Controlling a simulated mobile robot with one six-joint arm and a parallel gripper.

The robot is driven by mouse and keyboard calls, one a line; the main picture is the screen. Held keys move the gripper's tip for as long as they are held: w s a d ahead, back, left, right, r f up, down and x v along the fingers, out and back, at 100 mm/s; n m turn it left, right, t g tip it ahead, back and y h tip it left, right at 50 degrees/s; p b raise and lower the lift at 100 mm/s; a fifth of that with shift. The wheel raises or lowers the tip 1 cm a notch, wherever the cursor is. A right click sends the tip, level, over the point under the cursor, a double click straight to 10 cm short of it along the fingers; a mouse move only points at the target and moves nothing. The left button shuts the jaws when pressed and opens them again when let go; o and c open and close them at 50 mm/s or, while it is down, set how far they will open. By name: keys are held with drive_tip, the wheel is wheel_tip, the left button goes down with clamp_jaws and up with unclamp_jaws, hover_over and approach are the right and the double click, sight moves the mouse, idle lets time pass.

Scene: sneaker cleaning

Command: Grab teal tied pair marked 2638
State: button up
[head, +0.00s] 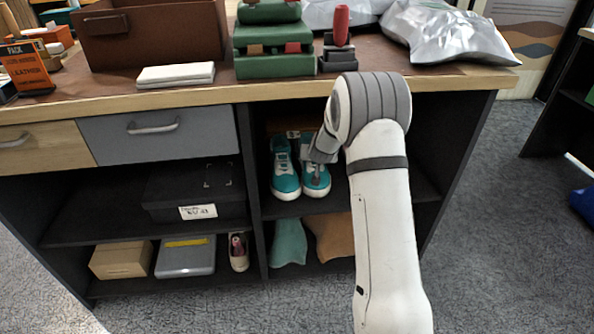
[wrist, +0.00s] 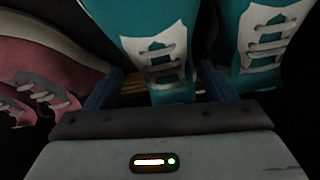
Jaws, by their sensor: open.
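A pair of teal sneakers with white lace panels (head: 286,178) stands side by side on the upper right shelf, toes outward. In the wrist view one teal shoe (wrist: 165,50) lies between the jaws of my gripper (wrist: 160,88), and the other teal shoe (wrist: 268,42) is to the right, outside them. My gripper is open, with a finger on each side of the first shoe; I cannot tell whether they touch it. In the head view my gripper (head: 317,168) is over the right shoe and partly covers it. No number 2638 is readable.
A pink shoe with grey laces (wrist: 45,75) lies close to the left finger. The wooden counter (head: 290,96) overhangs the shelf. A dark divider (head: 250,165) stands left of the pair. Teal and tan pieces (head: 289,243) are on the shelf below.

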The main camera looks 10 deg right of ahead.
drive_tip(key=shift+x, duration=1.4)
drive_tip(key=shift+c, duration=0.5)
drive_tip(key=shift+s, duration=0.1)
drive_tip(key=c, duration=1)
drive_tip(key=shift+c, duration=0.5)
drive_tip(key=shift+r, duration=0.1)
